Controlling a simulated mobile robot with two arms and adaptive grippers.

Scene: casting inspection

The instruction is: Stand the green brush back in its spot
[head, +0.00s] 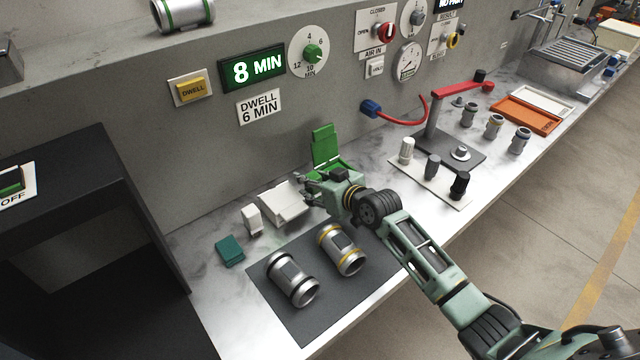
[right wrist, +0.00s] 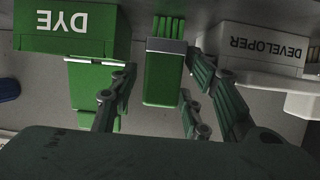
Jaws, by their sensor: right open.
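The green brush (right wrist: 163,75) is in the middle of the right wrist view, with a grey band and pale green bristles at the picture's top. My right gripper (right wrist: 158,90) is open, with one finger on each side of the brush and visible gaps between. In the head view my right gripper (head: 314,188) is over the bench, between the green dye station (head: 325,146) and the white developer tray (head: 283,206); I cannot make out the brush there. The dye block (right wrist: 70,28) and developer block (right wrist: 262,48) also flank the brush in the wrist view. My left gripper is not in view.
Two metal cylinders (head: 291,280) lie on a dark mat (head: 315,310) in front. A teal block (head: 229,250) and a small white block (head: 252,219) stand left of the developer tray. A plate with small bottles (head: 432,167) is to the right. A wall rises behind.

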